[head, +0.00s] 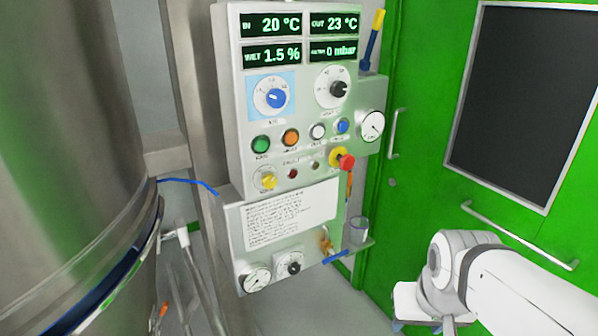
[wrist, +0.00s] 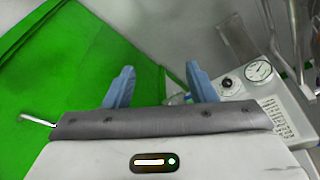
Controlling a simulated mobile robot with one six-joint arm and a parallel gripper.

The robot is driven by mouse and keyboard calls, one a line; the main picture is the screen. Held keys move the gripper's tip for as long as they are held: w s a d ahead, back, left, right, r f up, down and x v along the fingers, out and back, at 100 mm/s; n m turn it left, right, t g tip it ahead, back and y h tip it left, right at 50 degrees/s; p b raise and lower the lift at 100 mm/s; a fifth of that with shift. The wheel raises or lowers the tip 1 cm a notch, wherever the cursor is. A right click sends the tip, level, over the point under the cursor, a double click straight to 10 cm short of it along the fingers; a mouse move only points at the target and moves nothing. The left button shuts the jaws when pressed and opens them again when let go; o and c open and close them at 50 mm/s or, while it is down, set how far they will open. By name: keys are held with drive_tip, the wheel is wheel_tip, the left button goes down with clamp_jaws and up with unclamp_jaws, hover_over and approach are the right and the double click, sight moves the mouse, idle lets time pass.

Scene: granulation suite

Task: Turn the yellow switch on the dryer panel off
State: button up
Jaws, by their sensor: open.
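The yellow switch (head: 268,181) is a small round knob at the lower left of the grey dryer panel (head: 238,140) in the head view. The angle of its handle is too small to read surely. My gripper (wrist: 159,78) shows in the wrist view with its two blue fingers apart and nothing between them. In the head view my arm is at the lower right, well apart from the panel, and the fingers are hidden. The yellow switch does not show in the wrist view.
A red knob on a yellow base (head: 343,161) sits right of the switch. Blue (head: 272,97) and black (head: 338,89) dials are above. A ledge holds a clear cup (head: 358,230). A steel vessel (head: 70,150) stands left, a green door (head: 425,130) right. Gauges (wrist: 258,70) show in the wrist view.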

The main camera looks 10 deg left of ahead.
drive_tip(key=shift+o, duration=0.4)
drive_tip(key=w+a+n+t+b, duration=0.1)
drive_tip(key=w+a+t+b, duration=0.1)
drive_tip(key=w, duration=0.7)
drive_tip(key=shift+w+a+f+t, duration=0.2)
drive_tip(key=shift+a+t, duration=0.2)
drive_tip(key=shift+t, duration=0.5)
drive_tip(key=n+t+y+b, duration=0.55)
drive_tip(key=t+y, duration=0.25)
drive_tip(key=y, duration=0.3)
approach(271, 183)
drive_tip(key=p+x, duration=0.1)
drive_tip(key=x, duration=0.7)
drive_tip(key=shift+w+a, duration=0.15)
drive_tip(key=shift+c, duration=0.3)
drive_tip(key=c, duration=0.9)
drive_tip(key=shift+c, duration=0.2)
